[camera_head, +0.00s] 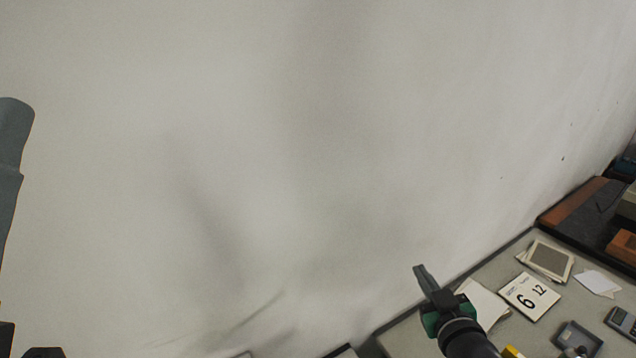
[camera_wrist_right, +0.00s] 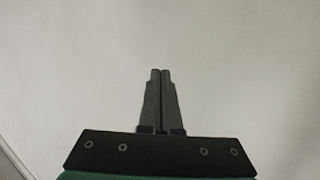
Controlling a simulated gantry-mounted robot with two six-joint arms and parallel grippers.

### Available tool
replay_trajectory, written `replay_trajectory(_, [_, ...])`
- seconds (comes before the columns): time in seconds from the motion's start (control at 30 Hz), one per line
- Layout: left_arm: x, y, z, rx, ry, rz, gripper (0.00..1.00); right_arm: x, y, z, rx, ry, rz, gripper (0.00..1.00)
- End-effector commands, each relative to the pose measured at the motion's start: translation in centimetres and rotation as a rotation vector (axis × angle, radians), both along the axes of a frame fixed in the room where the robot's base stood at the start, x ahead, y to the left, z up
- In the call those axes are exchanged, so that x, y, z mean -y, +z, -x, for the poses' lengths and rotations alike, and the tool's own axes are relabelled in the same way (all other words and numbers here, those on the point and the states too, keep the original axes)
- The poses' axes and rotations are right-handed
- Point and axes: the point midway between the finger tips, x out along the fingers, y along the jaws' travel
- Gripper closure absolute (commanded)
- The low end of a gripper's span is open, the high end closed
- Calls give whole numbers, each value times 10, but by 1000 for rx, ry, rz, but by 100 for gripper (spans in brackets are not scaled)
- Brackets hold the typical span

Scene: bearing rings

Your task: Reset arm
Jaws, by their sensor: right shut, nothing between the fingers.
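My right gripper (camera_head: 420,270) shows at the lower right of the head view, dark with a green body, above the far edge of the desk and in front of the pale wall. Its two fingers are together with nothing between them. It also shows in the right wrist view (camera_wrist_right: 160,72), pointing at a plain pale surface. At the left edge of the head view is a grey part of my left arm, with dark parts below it. The left gripper's fingertips cannot be made out. No bearing ring can be made out in either view.
The desk (camera_head: 405,340) fills the lower right corner. The wall (camera_head: 250,130) fills the rest.

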Motion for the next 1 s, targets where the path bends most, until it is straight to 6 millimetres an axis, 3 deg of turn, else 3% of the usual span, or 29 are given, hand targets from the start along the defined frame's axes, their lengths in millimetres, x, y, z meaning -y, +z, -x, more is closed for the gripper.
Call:
replay_trajectory(0.03, [0,1,0,0,0,0,42,-11,48,3,98,15,-7,100])
replay_trajectory(0.17, [0,3,0,0,0,0,42,-34,158,30,341,49,-39,100])
replay_trajectory(0.3, [0,4,0,0,0,0,42,-52,266,89,615,89,-96,100])
replay_trajectory(0.4, [0,4,0,0,0,0,42,-56,323,142,797,115,-144,100])
replay_trajectory(0.5, [0,4,0,0,0,0,42,-53,356,189,933,133,-191,100])
replay_trajectory(0.6, [0,4,0,0,0,0,42,-51,368,219,1008,152,-238,100])
replay_trajectory(1.0, [0,4,0,0,0,0,42,-50,369,220,1009,171,-297,100])
